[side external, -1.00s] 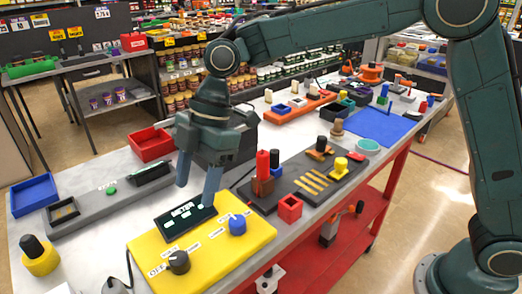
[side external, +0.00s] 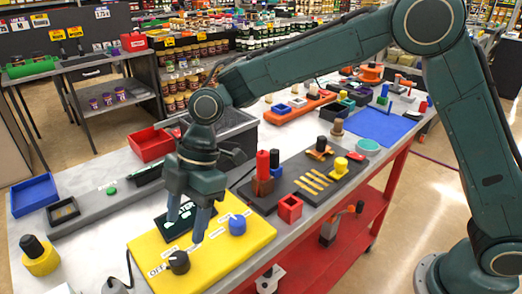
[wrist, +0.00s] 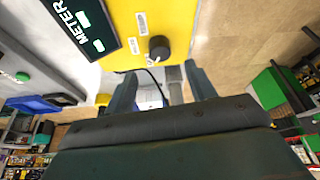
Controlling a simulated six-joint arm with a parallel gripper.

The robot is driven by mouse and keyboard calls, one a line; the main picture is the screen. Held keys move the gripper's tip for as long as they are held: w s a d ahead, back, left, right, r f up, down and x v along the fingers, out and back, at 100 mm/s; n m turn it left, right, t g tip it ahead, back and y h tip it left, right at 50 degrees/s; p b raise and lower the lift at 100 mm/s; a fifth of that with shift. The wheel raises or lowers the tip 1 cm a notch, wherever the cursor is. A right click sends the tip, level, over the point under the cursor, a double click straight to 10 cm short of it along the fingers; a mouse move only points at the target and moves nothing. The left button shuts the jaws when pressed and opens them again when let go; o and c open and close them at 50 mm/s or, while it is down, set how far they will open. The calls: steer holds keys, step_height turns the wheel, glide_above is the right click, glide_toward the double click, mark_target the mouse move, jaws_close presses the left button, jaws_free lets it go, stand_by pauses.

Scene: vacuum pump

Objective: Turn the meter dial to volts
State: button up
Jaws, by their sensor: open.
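The yellow meter board (side external: 235,248) lies on the bench with a dark METER display (side external: 165,228), a black dial (side external: 179,262) at its front left and a blue knob (side external: 237,225) at its right. White labels lie around the dial; one reads OFF, the others are too small to read. My gripper (side external: 184,230) is open and empty, fingers pointing down above the board, just behind the black dial. In the wrist view the black dial (wrist: 159,47) is ahead of my open fingers (wrist: 157,80), apart from them.
A black and yellow knob (side external: 40,258) stands at the bench's left end. A red block (side external: 290,208) and a dark board (side external: 318,172) with a red cylinder lie to the right. A blue tray (side external: 34,194) and red tray (side external: 152,143) are behind.

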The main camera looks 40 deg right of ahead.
mark_target(180, 256)
steer(key=x, duration=0.7)
steer(key=shift+a+f, duration=0.1)
steer(key=shift+f, duration=0.05)
steer(key=c, duration=1)
